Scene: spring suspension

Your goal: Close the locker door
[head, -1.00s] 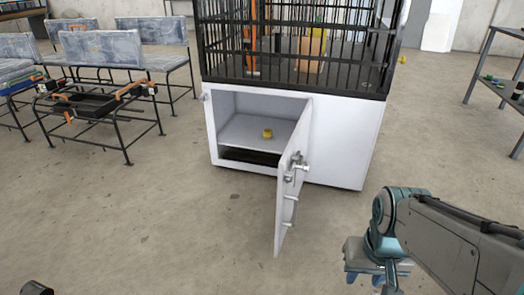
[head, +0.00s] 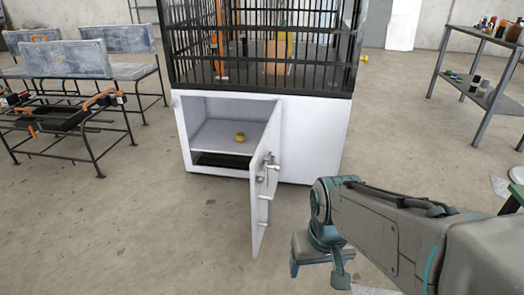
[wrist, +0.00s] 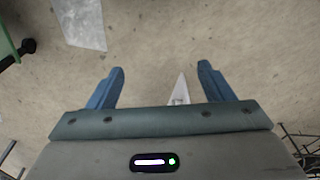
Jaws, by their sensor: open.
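The white locker door (head: 262,188) stands wide open in the head view, hinged at the right side of the locker opening and swung out toward me. It carries a metal latch and handles (head: 269,170) on its face. The white locker (head: 312,140) shows its inside, with a shelf and a small yellow object (head: 240,137) on it. My gripper (head: 318,272) is right of the door and apart from it, pointing down. In the wrist view my gripper (wrist: 160,88) has its two blue fingers spread, with nothing between them but floor and a pale pointed shape farther off.
A black barred cage (head: 262,50) sits on top of the locker. Metal-framed benches (head: 85,75) stand at the left, and a shelf rack (head: 475,85) with small items at the right. Bare concrete floor (head: 150,230) lies in front of the locker.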

